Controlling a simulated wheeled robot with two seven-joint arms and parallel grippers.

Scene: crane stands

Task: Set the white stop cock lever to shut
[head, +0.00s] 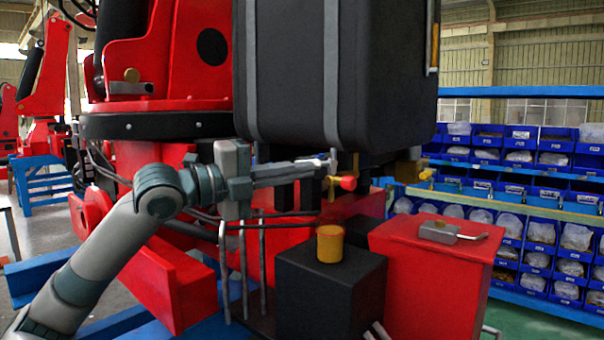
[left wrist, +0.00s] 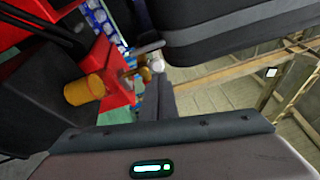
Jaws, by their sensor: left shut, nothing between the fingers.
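Under the black tank (head: 335,70) hang small brass fittings (head: 333,186) with a red round end (head: 348,183). A short whitish lever (head: 333,156) stands at the tip of my left gripper (head: 326,166). In the left wrist view a grey-white bar (left wrist: 150,48) and a pale round part lie just beyond my shut left fingers (left wrist: 160,88). The fingers are close to the lever; I cannot tell whether they touch it. The lever's full shape and its exact setting are hard to make out. My right gripper is not in view.
A black box with a yellow cap (head: 330,244) and a red box with a metal latch (head: 436,262) stand below the gripper. The tank's underside is close above. Blue shelves with bins (head: 525,150) stand behind at right.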

